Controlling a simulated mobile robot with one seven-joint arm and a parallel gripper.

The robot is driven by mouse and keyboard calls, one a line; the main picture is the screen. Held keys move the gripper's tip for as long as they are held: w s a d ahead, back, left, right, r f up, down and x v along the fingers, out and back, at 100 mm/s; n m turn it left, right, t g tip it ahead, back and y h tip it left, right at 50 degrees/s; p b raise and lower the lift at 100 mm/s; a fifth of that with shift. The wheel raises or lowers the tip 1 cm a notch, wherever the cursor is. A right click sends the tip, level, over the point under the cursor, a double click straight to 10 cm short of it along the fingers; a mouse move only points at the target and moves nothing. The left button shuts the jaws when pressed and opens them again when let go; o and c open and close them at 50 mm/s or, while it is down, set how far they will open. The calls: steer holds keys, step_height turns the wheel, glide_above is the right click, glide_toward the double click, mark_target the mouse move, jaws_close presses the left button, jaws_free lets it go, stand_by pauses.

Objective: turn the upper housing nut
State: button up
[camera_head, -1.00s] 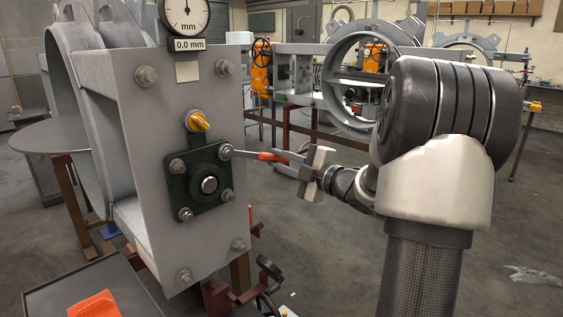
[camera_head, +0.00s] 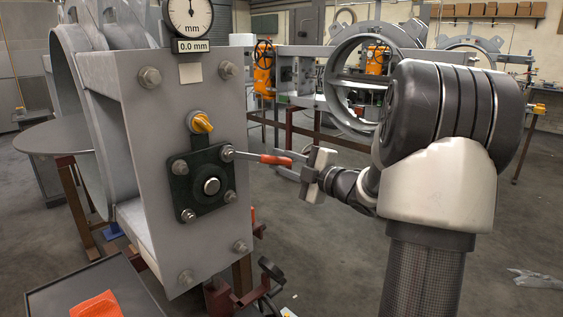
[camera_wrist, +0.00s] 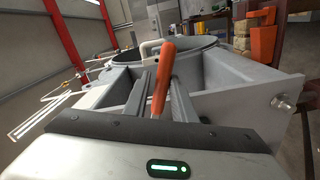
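The dark square housing (camera_head: 203,196) is bolted to the grey upright plate, with a round boss at its centre and nuts at its corners. Its upper right nut (camera_head: 227,153) has the end of a wrench (camera_head: 276,160) at it. The wrench has a steel shank and an orange-red handle, lying nearly level. My gripper (camera_head: 287,164) is right of the plate, its fingers closed around the handle. The wrist view shows the handle (camera_wrist: 163,75) between my two fingers (camera_wrist: 160,100). How fully the wrench seats on the nut is too small to tell.
An orange-yellow knob (camera_head: 202,123) sits just above the housing. A dial gauge (camera_head: 190,20) at the top reads 0.0 mm. More bolts stand at the plate's corners. A tray (camera_head: 62,291) with an orange item is at lower left. The floor right of the plate is open.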

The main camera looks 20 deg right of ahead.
steer(key=shift+s+a+f+m, duration=0.1)
steer(key=shift+a+f+m, duration=0.25)
steer(key=shift+f+m, duration=0.25)
steer(key=shift+s+a+f+m, duration=0.15)
steer(key=shift+a+f+m, duration=0.15)
steer(key=shift+f+m, duration=0.35)
steer(key=shift+s+a+f+m, duration=0.1)
steer(key=shift+a+f+m, duration=0.3)
steer(key=shift+f, duration=0.3)
steer(key=shift+s+a+f+m+p, duration=0.2)
steer(key=shift+s+a+f+m, duration=0.1)
steer(key=shift+a+f+m, duration=0.6)
steer(key=shift+s+a+f+m+p, duration=0.15)
steer(key=shift+s+a+f+m, duration=0.15)
steer(key=shift+a+f+m, duration=0.5)
steer(key=shift+d+r, duration=0.1)
steer(key=shift+d, duration=0.1)
steer(key=shift+s+a+f+m+p, duration=0.15)
steer(key=shift+s+a+f+m, duration=0.15)
steer(key=shift+a+m, duration=0.35)
steer(key=shift+s+a+f+m+p, duration=0.15)
steer(key=shift+a+f+m, duration=0.25)
steer(key=shift+a+m, duration=0.25)
steer(key=shift+s+a+f+m+p, duration=0.15)
steer(key=shift+s+a+f+m, duration=0.15)
steer(key=shift+a+m, duration=0.3)
steer(key=shift+a, duration=0.15)
